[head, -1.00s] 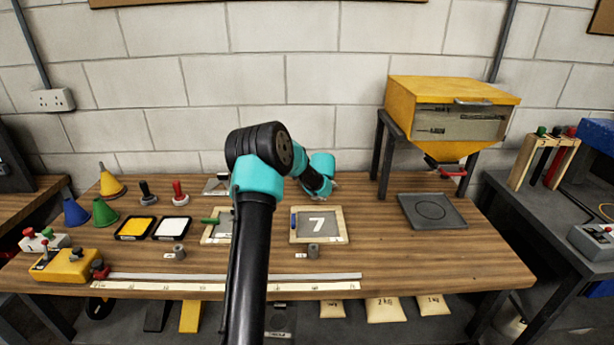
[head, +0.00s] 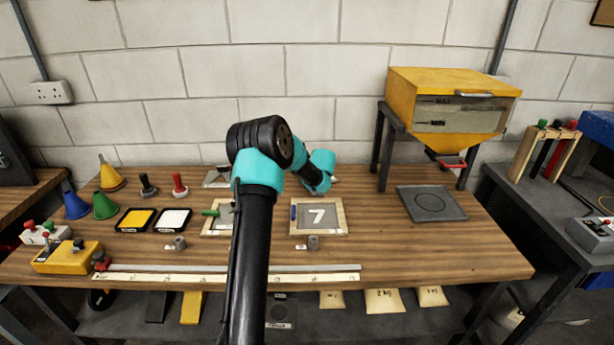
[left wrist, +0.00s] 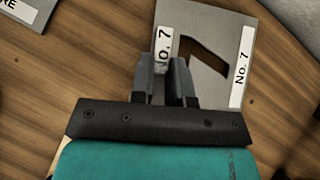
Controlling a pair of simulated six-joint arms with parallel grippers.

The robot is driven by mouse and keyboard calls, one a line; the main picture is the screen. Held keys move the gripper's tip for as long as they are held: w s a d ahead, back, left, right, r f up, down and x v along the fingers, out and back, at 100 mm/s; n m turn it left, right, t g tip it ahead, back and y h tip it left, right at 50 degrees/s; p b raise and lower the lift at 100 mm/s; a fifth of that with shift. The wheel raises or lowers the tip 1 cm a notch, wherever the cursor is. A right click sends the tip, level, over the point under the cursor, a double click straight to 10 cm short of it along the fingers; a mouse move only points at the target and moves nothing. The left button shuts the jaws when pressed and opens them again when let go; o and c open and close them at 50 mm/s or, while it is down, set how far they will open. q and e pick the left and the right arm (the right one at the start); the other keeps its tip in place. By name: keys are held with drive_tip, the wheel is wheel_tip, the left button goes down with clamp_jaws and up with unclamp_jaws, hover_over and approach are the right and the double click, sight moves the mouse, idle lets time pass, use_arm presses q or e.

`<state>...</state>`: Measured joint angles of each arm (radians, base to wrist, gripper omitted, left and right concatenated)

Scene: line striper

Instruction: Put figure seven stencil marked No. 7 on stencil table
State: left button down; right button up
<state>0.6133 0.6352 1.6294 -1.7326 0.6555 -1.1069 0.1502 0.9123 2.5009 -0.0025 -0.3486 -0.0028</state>
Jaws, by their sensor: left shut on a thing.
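The No. 7 stencil (left wrist: 208,60) is a grey plate with a dark seven-shaped cutout and white "No. 7" labels, seen in the left wrist view. My left gripper (left wrist: 168,66) is shut on its near edge, by one label. The stencil appears to lie flat at or close above the wood; I cannot tell if it touches. In the head view my left gripper (head: 326,184) is at the back middle of the bench, mostly hidden by its own wrist. I cannot tell for sure which surface is the stencil table. My right gripper is not in view.
A wooden-framed panel with a white 7 (head: 318,217) lies in front of the gripper. A grey plate with a circle (head: 432,204) lies at right, by a yellow hopper (head: 452,100). Cones, stamps and ink pads crowd the left. Bare wood lies front right (head: 440,250).

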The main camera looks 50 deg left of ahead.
use_arm(q)
drive_tip(key=shift+f, duration=0.35)
drive_tip(key=c, duration=1)
unclamp_jaws()
drive_tip(key=shift+d+r, duration=0.1)
drive_tip(key=v, duration=1.7)
drive_tip(key=shift+d, duration=0.1)
